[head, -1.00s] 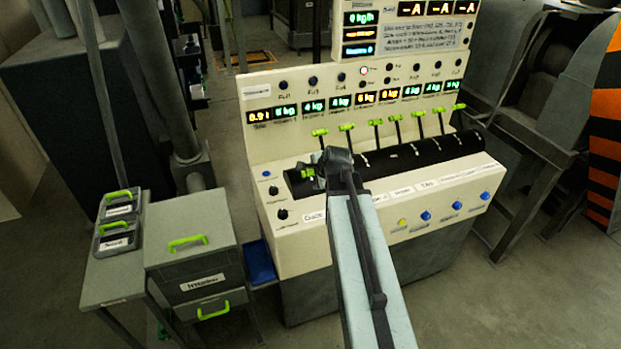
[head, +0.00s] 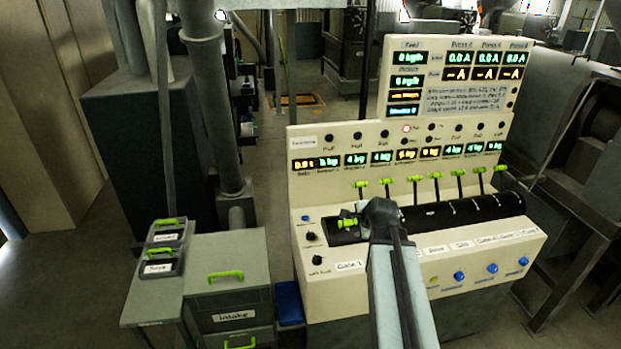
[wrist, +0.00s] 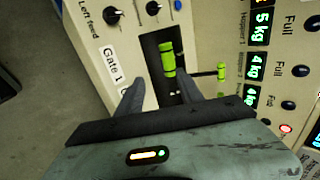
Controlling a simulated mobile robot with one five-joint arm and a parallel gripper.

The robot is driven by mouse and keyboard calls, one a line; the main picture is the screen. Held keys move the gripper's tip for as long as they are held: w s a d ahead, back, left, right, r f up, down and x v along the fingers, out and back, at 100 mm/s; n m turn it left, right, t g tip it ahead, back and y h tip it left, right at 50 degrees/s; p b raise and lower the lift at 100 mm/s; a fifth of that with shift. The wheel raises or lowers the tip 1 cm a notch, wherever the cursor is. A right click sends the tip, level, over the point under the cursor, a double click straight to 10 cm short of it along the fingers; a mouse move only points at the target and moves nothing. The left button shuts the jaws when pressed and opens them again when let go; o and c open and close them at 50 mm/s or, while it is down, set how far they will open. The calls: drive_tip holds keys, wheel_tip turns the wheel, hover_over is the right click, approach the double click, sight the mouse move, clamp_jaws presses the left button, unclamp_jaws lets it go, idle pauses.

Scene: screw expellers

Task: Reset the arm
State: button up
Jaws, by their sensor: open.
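My arm (head: 400,290) reaches forward over the cream control console (head: 440,270) in the head view. My gripper (wrist: 160,92) shows in the wrist view with two dark fingers apart and nothing between them. Just beyond the fingertips is a lever with a green handle (wrist: 167,57), at the slot by the Gate 1 label (wrist: 115,68). The same green handle shows left of my wrist in the head view (head: 347,223). In the head view the fingers are hidden behind my wrist.
Several more green-handled levers (head: 415,180) stand along the black drum (head: 465,211) to the right. A grey cabinet (head: 230,280) with green handles and a small table (head: 152,303) with two boxes stand left of the console. Grey machinery (head: 575,150) is at the right. Open floor lies at the left.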

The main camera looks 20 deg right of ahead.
drive_tip(key=a+f+n+g+y+b, duration=0.1)
drive_tip(key=a+f+n+b, duration=0.25)
drive_tip(key=a, duration=0.55)
drive_tip(key=a+f+n+g+y+b, duration=0.1)
drive_tip(key=a+f+n+b, duration=0.3)
drive_tip(key=a, duration=0.6)
drive_tip(key=s+a+f+n+g, duration=0.1)
drive_tip(key=s+f+n+g, duration=0.1)
drive_tip(key=s+n, duration=0.4)
drive_tip(key=s+a+f+n+g+h, duration=0.1)
drive_tip(key=s+a+f+n+g, duration=0.1)
drive_tip(key=s, duration=0.5)
drive_tip(key=f+n+g, duration=0.1)
drive_tip(key=n+g, duration=0.1)
drive_tip(key=n, duration=0.1)
drive_tip(key=shift+s+a+f+n, duration=0.25)
drive_tip(key=shift+s+f+n, duration=0.05)
drive_tip(key=shift+s+n, duration=0.05)
